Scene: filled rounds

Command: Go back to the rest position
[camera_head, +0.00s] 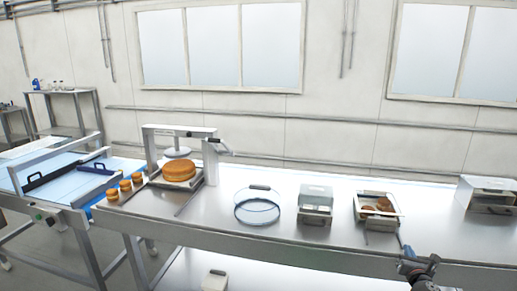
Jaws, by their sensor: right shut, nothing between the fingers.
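My right gripper (408,253) shows at the lower right of the head view, at the front edge of the steel table (335,245). It is small and dark here; its fingers are shut with nothing between them. It is in front of the tray (400,214) that holds brown rounds (383,204), and looks apart from it. My left gripper is not in view.
A press frame (210,160) stands at the table's left with a large orange-brown round (179,170) under its plate. Several small rounds (125,185) stand left of it. A wire hoop (257,212), a metal box (315,207) and another box (488,194) are spread to the right.

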